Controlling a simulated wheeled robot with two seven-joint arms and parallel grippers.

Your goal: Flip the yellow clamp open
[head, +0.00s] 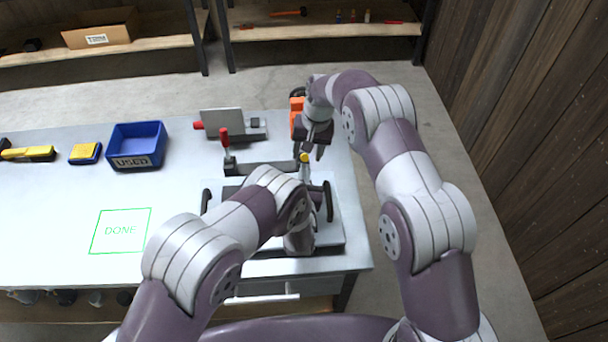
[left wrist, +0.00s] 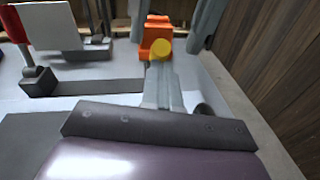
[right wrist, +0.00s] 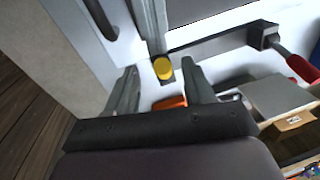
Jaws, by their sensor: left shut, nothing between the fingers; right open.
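The yellow clamp shows as a round yellow knob (head: 304,158) near the right end of the table; it also shows in the left wrist view (left wrist: 165,46) and the right wrist view (right wrist: 162,68). My left gripper (left wrist: 160,68) is shut and empty, its fingertips close to the knob on the near side; contact cannot be told. My right gripper (right wrist: 163,72) is open, its fingers on either side of the knob's line and just short of it. In the head view, my left wrist hides the part below the knob.
A dark bar with a red-handled clamp (head: 224,138) lies left of the knob. An orange block (head: 297,104) stands behind it. A grey plate (head: 221,122), blue USED bin (head: 137,146) and green DONE outline (head: 120,231) are further left. The table around DONE is clear.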

